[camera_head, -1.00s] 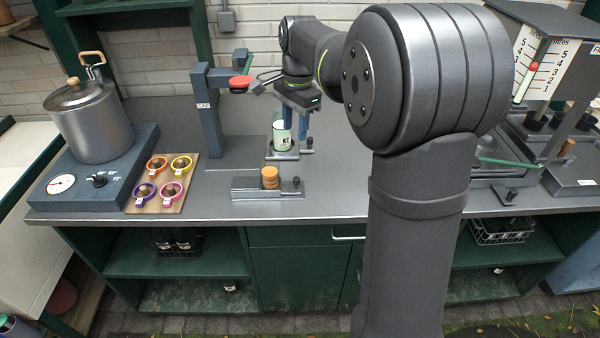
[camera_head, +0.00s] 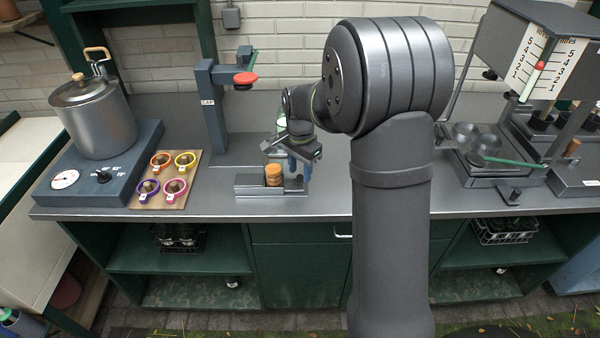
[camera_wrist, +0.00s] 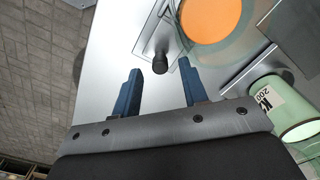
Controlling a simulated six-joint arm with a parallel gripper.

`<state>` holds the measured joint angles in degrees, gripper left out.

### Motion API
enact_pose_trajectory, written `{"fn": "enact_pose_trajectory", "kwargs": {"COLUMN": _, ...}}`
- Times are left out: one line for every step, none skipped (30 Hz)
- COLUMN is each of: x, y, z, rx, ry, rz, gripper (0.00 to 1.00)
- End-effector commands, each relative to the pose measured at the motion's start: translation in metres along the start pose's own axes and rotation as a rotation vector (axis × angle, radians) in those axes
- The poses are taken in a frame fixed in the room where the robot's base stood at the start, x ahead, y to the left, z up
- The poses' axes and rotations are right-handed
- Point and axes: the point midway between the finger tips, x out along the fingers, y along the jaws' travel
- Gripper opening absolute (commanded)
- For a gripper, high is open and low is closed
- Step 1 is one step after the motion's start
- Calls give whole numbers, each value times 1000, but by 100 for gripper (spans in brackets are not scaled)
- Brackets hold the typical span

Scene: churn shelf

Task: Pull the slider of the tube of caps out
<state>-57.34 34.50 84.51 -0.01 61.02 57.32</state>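The tube of caps (camera_head: 273,170) shows as a short stack of orange-brown caps standing on a low grey metal base (camera_head: 250,188). In the wrist view an orange disc (camera_wrist: 209,18) of it shows through a clear round wall. The slider is a grey metal plate (camera_wrist: 152,30) with a black knob (camera_wrist: 160,64) at its end. My gripper (camera_wrist: 160,72) is open, its two blue fingers on either side of the knob in the wrist view, not visibly closed on it. In the head view my gripper (camera_head: 292,164) is just right of the caps, hiding most of the knob.
A pale green labelled bottle (camera_wrist: 272,106) stands close behind, beside my right finger. The capping stand (camera_head: 212,110) with a red disc is behind left. A board of coloured cups (camera_head: 140,203) and a pot (camera_head: 95,120) are further left. The counter's front is clear.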

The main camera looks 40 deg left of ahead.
Motion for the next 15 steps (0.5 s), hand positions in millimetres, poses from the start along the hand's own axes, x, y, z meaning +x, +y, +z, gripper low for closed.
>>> {"fn": "enact_pose_trajectory", "kwargs": {"x": 6, "y": 0, "z": 0, "rx": 0, "ry": -1, "rz": 1, "gripper": 40}}
{"fn": "enact_pose_trajectory", "kwargs": {"x": 8, "y": 0, "z": 0, "rx": 0, "ry": -1, "rz": 1, "gripper": 40}}
{"fn": "enact_pose_trajectory", "kwargs": {"x": 11, "y": 0, "z": 0, "rx": 0, "ry": 0, "rz": 0, "gripper": 40}}
{"fn": "enact_pose_trajectory", "kwargs": {"x": 13, "y": 0, "z": 0, "rx": 0, "ry": 0, "rz": 0, "gripper": 40}}
{"fn": "enact_pose_trajectory", "kwargs": {"x": 14, "y": 0, "z": 0, "rx": 0, "ry": 0, "rz": 0, "gripper": 40}}
{"fn": "enact_pose_trajectory", "kwargs": {"x": 15, "y": 0, "z": 0, "rx": 0, "ry": 0, "rz": 0, "gripper": 40}}
{"fn": "enact_pose_trajectory", "kwargs": {"x": 16, "y": 0, "z": 0, "rx": 0, "ry": 0, "rz": -1, "gripper": 40}}
{"fn": "enact_pose_trajectory", "kwargs": {"x": 16, "y": 0, "z": 0, "rx": 0, "ry": 0, "rz": -1, "gripper": 40}}
{"fn": "enact_pose_trajectory", "kwargs": {"x": 16, "y": 0, "z": 0, "rx": 0, "ry": 0, "rz": -1, "gripper": 40}}
{"fn": "enact_pose_trajectory", "kwargs": {"x": 16, "y": 0, "z": 0, "rx": 0, "ry": 0, "rz": -1, "gripper": 40}}
{"fn": "enact_pose_trajectory", "kwargs": {"x": 16, "y": 0, "z": 0, "rx": 0, "ry": 0, "rz": -1, "gripper": 40}}
{"fn": "enact_pose_trajectory", "kwargs": {"x": 16, "y": 0, "z": 0, "rx": 0, "ry": 0, "rz": -1, "gripper": 40}}
{"fn": "enact_pose_trajectory", "kwargs": {"x": 16, "y": 0, "z": 0, "rx": 0, "ry": 0, "rz": -1, "gripper": 40}}
{"fn": "enact_pose_trajectory", "kwargs": {"x": 16, "y": 0, "z": 0, "rx": 0, "ry": 0, "rz": -1, "gripper": 40}}
{"fn": "enact_pose_trajectory", "kwargs": {"x": 16, "y": 0, "z": 0, "rx": 0, "ry": 0, "rz": -1, "gripper": 34}}
